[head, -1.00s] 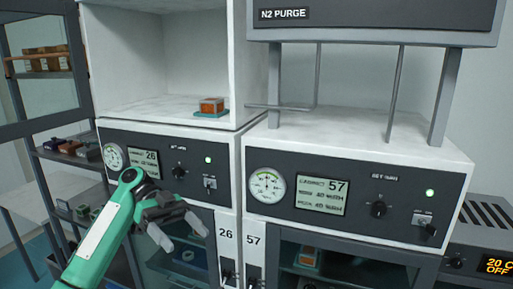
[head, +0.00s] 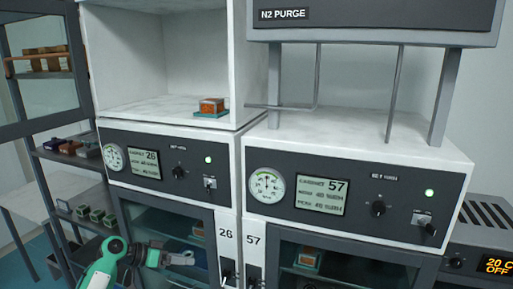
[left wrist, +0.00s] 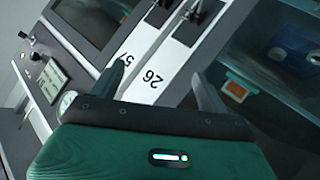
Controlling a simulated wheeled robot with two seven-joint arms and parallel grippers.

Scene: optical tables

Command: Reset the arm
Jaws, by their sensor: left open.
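My left gripper (head: 180,258) is low in the head view, in front of the glass door of cabinet 26 (head: 160,225). Its arm is green, and nothing shows between its fingers. In the left wrist view the two grey fingers of the left gripper (left wrist: 160,88) stand apart, with the white 26 and 57 label strips (left wrist: 150,75) beyond them. Whether the fingers touch the cabinet cannot be told. My right gripper is not in view.
An orange box on a teal mat (head: 211,106) stands on the white shelf above cabinet 26. Cabinet 57's control panel (head: 345,195) is to the right. An open rack (head: 75,150) with small boxes stands at the left. The N2 PURGE unit (head: 370,20) overhangs cabinet 57.

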